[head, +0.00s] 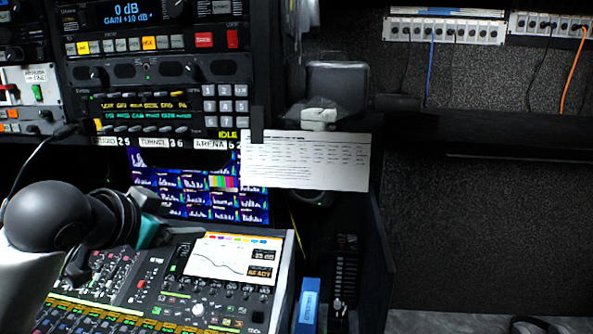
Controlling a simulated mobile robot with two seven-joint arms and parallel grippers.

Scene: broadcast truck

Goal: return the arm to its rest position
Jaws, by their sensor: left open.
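My left arm comes in at the lower left, with a white link and a dark rounded joint. My left gripper (112,238) is small and dark beyond that joint, in front of the mixing console (210,290). It is open, and I see nothing held in it. The arm hides the left part of the console, and the fingertips are hard to make out against the dark background. My right gripper is not in view.
A rack of button panels (150,70) rises behind the console. A white printed card (305,162) hangs at its right edge. A blue box (308,305) stands right of the console. Patch panels (445,30) with a blue and an orange cable hang at the upper right.

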